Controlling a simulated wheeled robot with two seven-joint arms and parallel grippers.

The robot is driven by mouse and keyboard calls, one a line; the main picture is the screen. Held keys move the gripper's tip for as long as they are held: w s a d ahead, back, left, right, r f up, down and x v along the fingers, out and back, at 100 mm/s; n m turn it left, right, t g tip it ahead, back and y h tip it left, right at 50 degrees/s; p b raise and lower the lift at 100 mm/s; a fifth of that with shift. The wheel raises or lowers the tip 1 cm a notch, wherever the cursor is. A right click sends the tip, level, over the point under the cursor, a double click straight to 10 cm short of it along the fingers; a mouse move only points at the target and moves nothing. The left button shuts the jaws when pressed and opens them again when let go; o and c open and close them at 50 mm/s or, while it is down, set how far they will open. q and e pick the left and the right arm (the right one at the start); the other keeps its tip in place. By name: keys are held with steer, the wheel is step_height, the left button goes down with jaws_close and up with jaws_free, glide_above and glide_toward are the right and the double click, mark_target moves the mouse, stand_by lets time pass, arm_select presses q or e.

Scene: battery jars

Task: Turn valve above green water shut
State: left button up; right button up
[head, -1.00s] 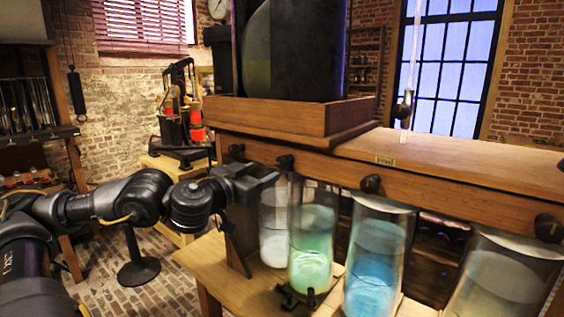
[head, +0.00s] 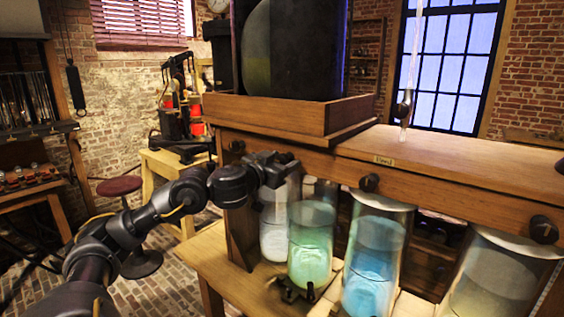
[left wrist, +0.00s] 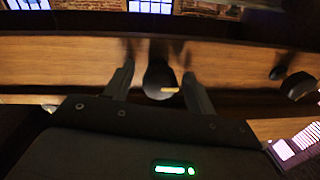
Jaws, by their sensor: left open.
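The jar of green water (head: 311,247) stands on the wooden bench, below the long beam that carries black valve knobs. The knob above it is hidden behind my left gripper (head: 284,164) in the head view. In the left wrist view a dark round valve knob (left wrist: 158,78) with a pale mark sits between the fingers of my left gripper (left wrist: 158,70). The fingers are open, one on each side, with a gap visible on both sides. My right gripper is not in view.
Other jars stand alongside: whitish (head: 272,232), blue (head: 373,268) and a pale one (head: 490,283). Other knobs on the beam (head: 450,192) are at left (head: 237,146), above the blue jar (head: 369,183) and far right (head: 543,229). A stool (head: 120,186) stands at left.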

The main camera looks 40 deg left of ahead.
arm_select(q)
steer(key=shift+c, duration=0.3)
steer(key=c, duration=0.9)
